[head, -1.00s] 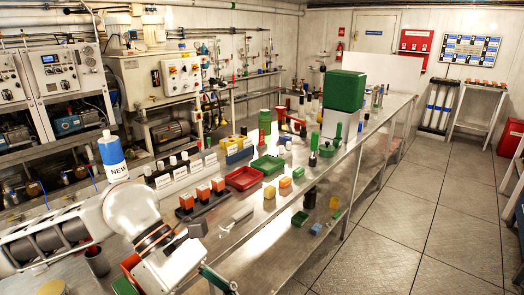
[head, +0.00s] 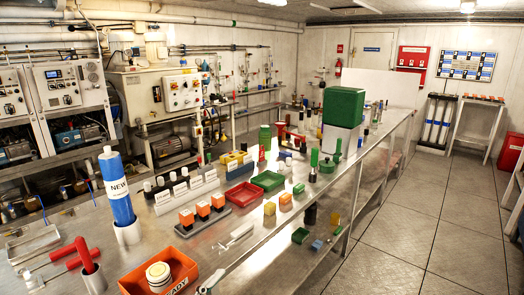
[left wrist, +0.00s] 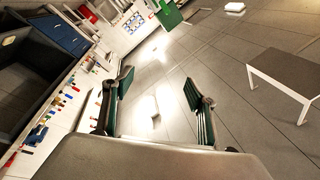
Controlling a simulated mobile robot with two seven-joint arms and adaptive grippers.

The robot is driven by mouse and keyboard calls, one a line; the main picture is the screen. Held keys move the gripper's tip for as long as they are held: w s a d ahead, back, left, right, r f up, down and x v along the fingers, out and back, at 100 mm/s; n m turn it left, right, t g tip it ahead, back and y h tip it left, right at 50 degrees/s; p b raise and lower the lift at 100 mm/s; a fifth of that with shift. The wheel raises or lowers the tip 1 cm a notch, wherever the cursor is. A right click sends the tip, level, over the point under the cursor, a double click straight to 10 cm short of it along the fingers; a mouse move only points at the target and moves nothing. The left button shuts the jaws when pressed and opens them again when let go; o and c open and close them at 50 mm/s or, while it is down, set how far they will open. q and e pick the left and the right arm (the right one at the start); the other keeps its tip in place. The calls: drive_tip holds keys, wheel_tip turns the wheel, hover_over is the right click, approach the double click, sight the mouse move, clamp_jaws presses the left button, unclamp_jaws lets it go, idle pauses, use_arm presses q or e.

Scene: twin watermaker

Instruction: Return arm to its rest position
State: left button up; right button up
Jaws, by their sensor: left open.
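My left gripper (left wrist: 158,95) shows in the left wrist view with its two green-padded fingers spread apart and nothing between them. It points out over open grey floor, away from the bench. My left arm and gripper are out of the head view. My right gripper is in neither view. In the head view, a blue and white cylinder marked NEW (head: 117,188) stands upright in a white holder (head: 128,233) on the bench at the left.
The long metal bench (head: 232,262) carries an orange tray marked READY (head: 187,269) with a round cream part (head: 158,277), red-handled tools (head: 86,254), orange-topped blocks (head: 203,209), a red tray (head: 242,195) and a green tray (head: 268,180). Floor (head: 440,220) at the right is clear.

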use_arm(q)
drive_tip(key=s+a+f+n+g+y, duration=0.2)
drive_tip(key=s+a+f+n+y, duration=0.1)
drive_tip(key=f, duration=0.6)
drive_tip(key=s+a+f+n+g+y, duration=0.2)
drive_tip(key=s+a+f+n, duration=0.3)
drive_tip(key=f, duration=0.4)
drive_tip(key=s+a+f+n+g+y, duration=0.2)
drive_tip(key=s+a+f+n+y, duration=0.2)
drive_tip(key=f, duration=0.6)
drive_tip(key=s, duration=0.2)
drive_tip(key=shift+s+a, duration=0.35)
drive_tip(key=shift+a, duration=0.05)
drive_tip(key=shift+f, duration=0.1)
